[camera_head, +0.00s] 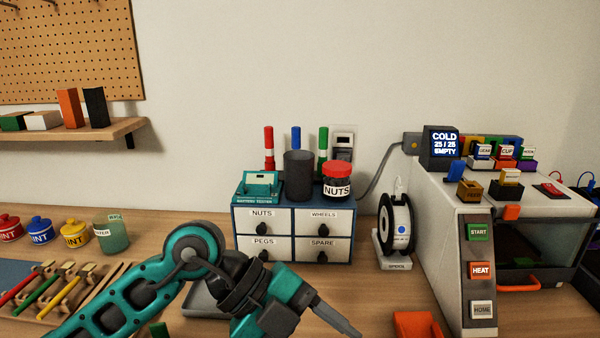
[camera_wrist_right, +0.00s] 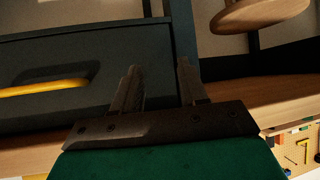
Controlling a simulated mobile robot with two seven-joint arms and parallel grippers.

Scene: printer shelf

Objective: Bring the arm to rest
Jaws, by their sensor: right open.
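My left arm, teal and dark grey, comes in from the bottom left of the head view. Its gripper (camera_head: 336,318) points down to the right above the wooden bench (camera_head: 365,295), in front of the small drawer cabinet. Its fingers overlap in this view, so I cannot tell whether they are open or shut. My right gripper (camera_wrist_right: 158,68) shows only in the right wrist view. Its two dark fingers stand apart with nothing between them. Beyond them is a dark drawer front (camera_wrist_right: 70,65) with a yellow handle (camera_wrist_right: 42,88). The right arm is outside the head view.
The drawer cabinet (camera_head: 293,234) stands mid-bench, with a spool (camera_head: 398,228) and a printer (camera_head: 465,265) to its right. A grey tray (camera_head: 203,301) lies behind my left arm, and an orange box (camera_head: 418,324) at the front. A round wooden piece (camera_wrist_right: 258,12) shows near the right gripper.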

